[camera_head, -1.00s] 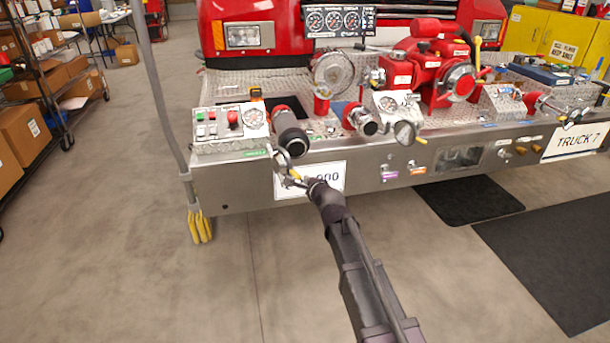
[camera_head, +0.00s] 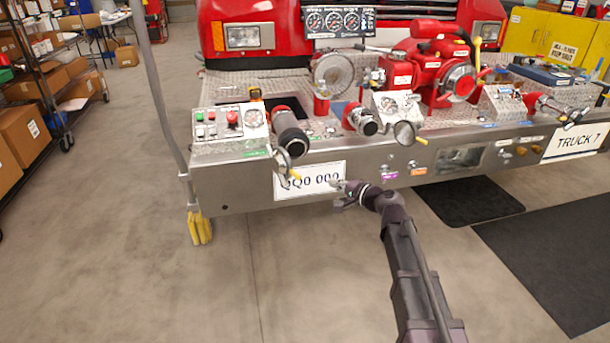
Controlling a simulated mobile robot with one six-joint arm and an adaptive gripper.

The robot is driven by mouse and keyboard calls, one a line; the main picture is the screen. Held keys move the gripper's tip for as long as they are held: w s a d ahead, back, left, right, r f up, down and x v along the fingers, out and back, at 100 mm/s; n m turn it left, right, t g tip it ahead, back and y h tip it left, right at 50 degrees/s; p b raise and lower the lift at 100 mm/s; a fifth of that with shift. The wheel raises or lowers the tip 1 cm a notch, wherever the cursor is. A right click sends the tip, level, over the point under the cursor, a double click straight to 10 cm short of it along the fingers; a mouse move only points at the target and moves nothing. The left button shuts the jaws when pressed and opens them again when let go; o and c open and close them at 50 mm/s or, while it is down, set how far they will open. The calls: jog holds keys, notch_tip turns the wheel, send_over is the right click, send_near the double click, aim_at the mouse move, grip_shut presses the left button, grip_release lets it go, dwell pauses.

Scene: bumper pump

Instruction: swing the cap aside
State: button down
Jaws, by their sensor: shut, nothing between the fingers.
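A second round cap (camera_head: 405,133), also with a yellow handle (camera_head: 421,141), sits to the right of the shorter silver-ended pipe (camera_head: 367,125). My gripper (camera_head: 340,194) is shut and empty in front of the white number plate (camera_head: 308,180). It is to the right of the left cap and apart from it, and below and left of the second cap. Its fingertips are small in this view.
The bumper (camera_head: 235,187) carries a control panel (camera_head: 230,122) at left and a red pump (camera_head: 436,70) at right. A post with yellow feet (camera_head: 200,228) stands at the left corner. The floor in front is clear, with dark mats (camera_head: 470,203) at right.

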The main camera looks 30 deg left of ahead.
aim_at(286, 164)
jog(key=shift+d+r+n+g+y, duration=0.3)
jog(key=shift+d+r+n+y, duration=0.5)
jog(key=shift+d+r+n, duration=0.45)
jog(key=shift+a+f, duration=0.1)
jog(key=shift+a, duration=0.15)
jog(key=s+a+f+b, duration=0.1)
jog(key=a, duration=1)
jog(key=shift+s+f, duration=0.15)
jog(key=shift+s, duration=0.25)
jog(key=shift+s+a, duration=0.15)
